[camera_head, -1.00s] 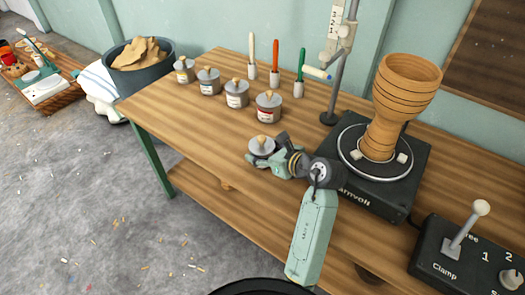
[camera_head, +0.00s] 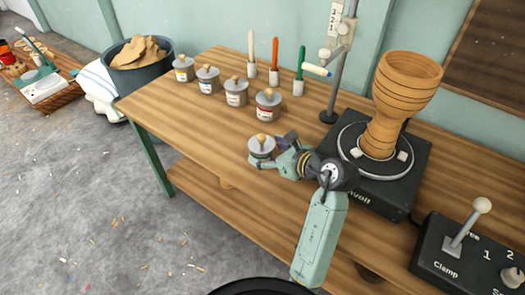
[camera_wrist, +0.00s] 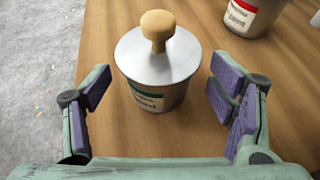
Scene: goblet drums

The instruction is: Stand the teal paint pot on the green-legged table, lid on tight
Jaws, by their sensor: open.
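The teal paint pot (camera_head: 261,148) is a small grey pot standing upright on the green-legged table (camera_head: 190,118), near its front edge. In the wrist view the pot (camera_wrist: 158,97) shows part of a teal-banded label. Its grey lid (camera_wrist: 156,57) with a wooden knob sits level on top with no gap that I can see; how tight it is cannot be told. My gripper (camera_head: 283,152) is open, just right of the pot at table height. In the wrist view its purple-padded fingers stand apart on either side, clear of the pot.
Several similar lidded pots (camera_head: 237,93) stand in a row behind. Upright handled tools (camera_head: 275,62) stand farther back. A black turntable base (camera_head: 385,187) carrying a wooden goblet drum (camera_head: 400,90) is close to my arm's right. The table's left part is bare.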

